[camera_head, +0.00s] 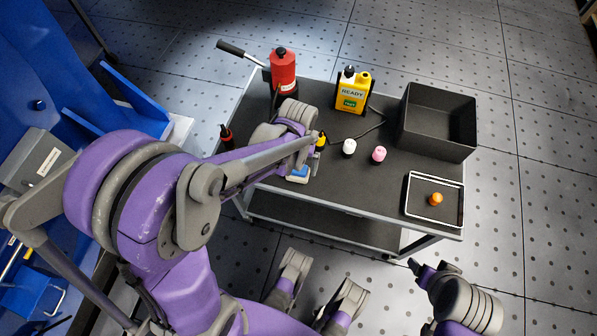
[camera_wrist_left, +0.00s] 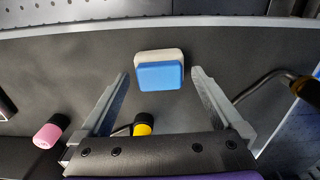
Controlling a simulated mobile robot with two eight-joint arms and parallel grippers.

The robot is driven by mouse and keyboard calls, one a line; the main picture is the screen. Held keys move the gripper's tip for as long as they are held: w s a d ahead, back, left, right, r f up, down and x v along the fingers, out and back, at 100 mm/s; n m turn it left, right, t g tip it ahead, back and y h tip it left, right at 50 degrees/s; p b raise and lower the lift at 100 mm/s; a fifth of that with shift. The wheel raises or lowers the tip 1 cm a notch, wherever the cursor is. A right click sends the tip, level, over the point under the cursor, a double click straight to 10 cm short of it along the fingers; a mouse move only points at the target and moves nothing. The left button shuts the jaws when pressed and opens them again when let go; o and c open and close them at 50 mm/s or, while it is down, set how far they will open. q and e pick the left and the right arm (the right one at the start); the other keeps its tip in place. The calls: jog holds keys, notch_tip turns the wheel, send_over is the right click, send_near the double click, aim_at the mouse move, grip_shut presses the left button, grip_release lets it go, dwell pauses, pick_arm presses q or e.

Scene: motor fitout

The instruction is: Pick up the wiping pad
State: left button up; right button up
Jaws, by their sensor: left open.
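The wiping pad (camera_wrist_left: 160,72) is a small block with a blue layer and an off-white layer. It lies on the dark cart top near its edge, and it also shows in the head view (camera_head: 298,175), partly hidden by my left arm. My left gripper (camera_wrist_left: 160,76) is open and empty, with its fingertips on either side of the pad in the wrist view; contact cannot be told. In the head view its fingers are largely hidden behind the wrist. My right gripper (camera_head: 431,268) is low at the bottom right, away from the cart; its jaw state is unclear.

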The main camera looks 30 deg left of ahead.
aim_at(298, 168)
pick_arm(q)
jog(key=shift+f, duration=0.75)
jog(key=c, duration=1.2)
jog(key=shift+o, duration=0.2)
jog(key=shift+r, duration=0.1)
notch_tip(298, 168, up, 10)
jog(key=p, duration=0.2)
jog(key=shift+p, duration=0.35)
jog(key=o, duration=0.7)
jog(key=c, duration=0.5)
jog(key=shift+c, duration=0.2)
